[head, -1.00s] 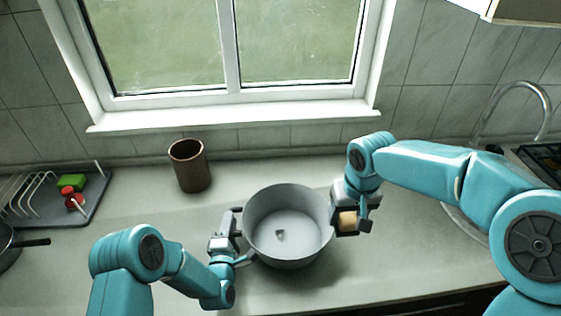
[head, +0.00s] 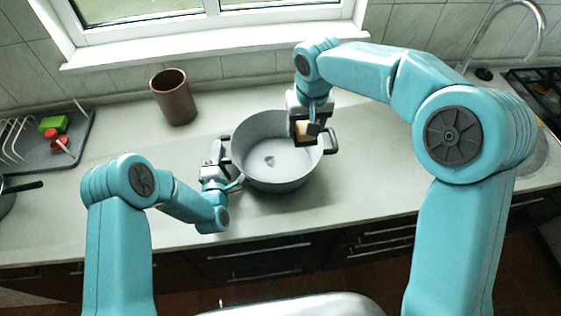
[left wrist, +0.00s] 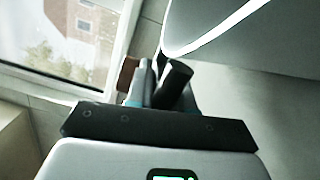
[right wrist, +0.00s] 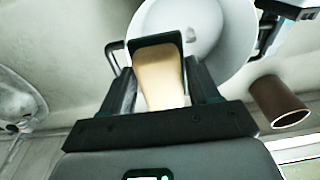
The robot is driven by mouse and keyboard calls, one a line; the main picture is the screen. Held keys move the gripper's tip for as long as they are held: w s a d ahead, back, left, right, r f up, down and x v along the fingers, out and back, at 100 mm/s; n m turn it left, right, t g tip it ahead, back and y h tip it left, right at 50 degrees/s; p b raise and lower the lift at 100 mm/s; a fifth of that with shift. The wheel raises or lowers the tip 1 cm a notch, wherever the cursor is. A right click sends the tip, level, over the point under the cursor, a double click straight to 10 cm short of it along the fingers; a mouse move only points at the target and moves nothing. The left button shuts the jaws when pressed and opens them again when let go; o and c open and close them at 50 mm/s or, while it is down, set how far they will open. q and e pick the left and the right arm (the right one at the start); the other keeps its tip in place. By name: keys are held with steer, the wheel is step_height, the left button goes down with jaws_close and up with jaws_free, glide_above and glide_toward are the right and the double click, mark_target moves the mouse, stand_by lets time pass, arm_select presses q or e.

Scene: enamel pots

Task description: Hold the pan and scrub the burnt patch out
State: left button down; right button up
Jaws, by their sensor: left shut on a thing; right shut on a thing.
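A grey pot (head: 245,150) with two side handles stands on the counter. A small dark burnt patch (head: 269,161) shows on its inner floor. My left gripper (head: 224,160) is shut on the pot's left handle; in the left wrist view the pot's pale wall (left wrist: 230,25) fills the upper right, with a dark handle (left wrist: 176,80) near the fingers. My right gripper (head: 306,130) is shut on a tan scrubber (head: 303,128), over the right part of the pot opening. The scrubber (right wrist: 160,75) also shows between the fingers in the right wrist view, apart from the patch.
A brown cup (head: 173,97) stands behind the pot to the left. A dark drying rack (head: 50,150) with green and red items lies at far left, with a dark pan handle (head: 25,187) below. The sink tap (head: 540,30) is at right. The counter in front of the pot is clear.

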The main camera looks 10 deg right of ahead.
steer(key=w+a, duration=0.6)
steer(key=a, duration=0.3)
steer(key=shift+d+f, duration=0.1)
steer(key=shift+f, duration=8.55)
steer(key=shift+f, duration=1.5)
